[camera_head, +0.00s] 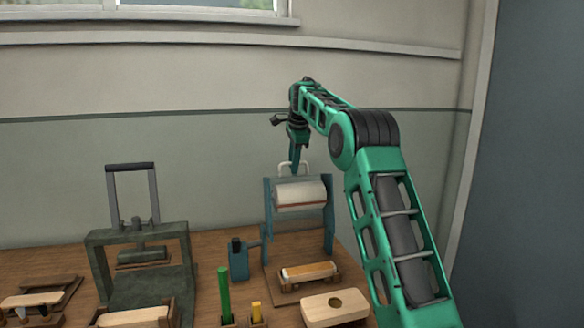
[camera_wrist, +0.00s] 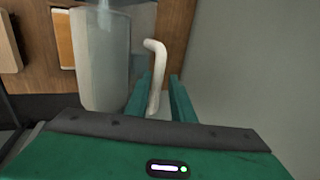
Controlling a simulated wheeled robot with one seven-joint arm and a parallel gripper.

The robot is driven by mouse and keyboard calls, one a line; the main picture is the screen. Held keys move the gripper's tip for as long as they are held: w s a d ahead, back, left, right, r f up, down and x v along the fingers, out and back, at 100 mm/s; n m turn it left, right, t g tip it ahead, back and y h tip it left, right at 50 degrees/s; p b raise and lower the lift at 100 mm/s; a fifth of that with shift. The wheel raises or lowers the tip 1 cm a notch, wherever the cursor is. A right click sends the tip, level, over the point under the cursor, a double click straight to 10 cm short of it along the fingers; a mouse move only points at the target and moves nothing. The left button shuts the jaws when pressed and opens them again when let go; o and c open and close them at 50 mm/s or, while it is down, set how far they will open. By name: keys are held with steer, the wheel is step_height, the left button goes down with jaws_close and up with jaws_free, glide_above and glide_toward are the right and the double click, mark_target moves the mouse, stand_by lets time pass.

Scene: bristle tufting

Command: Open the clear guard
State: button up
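The clear guard (camera_head: 300,194) is a pale, see-through curved cover on a blue upright frame (camera_head: 329,215) at the right end of the bench. A white bar handle (camera_head: 307,168) stands at its top edge. My gripper (camera_head: 295,168) points down at this handle. In the wrist view the guard (camera_wrist: 100,75) is at upper left, and the bent white handle (camera_wrist: 155,75) stands between my two green fingers (camera_wrist: 163,100). The fingers are apart, with a gap beside the handle. Whether either finger touches it is unclear.
A dark green press (camera_head: 137,235) with a tall handle stands at left. A blue block (camera_head: 238,262), a green stick (camera_head: 224,290), a yellow piece (camera_head: 257,311) and wooden brush blocks (camera_head: 335,308) crowd the front. A wall is close behind.

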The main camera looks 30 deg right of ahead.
steer(key=shift+s+f, duration=0.1)
steer(key=shift+f, duration=0.3)
steer(key=shift+d, duration=0.1)
steer(key=shift+r, duration=0.15)
steer(key=v, duration=1.1)
steer(key=shift+w, duration=0.25)
steer(key=shift+r, duration=0.2)
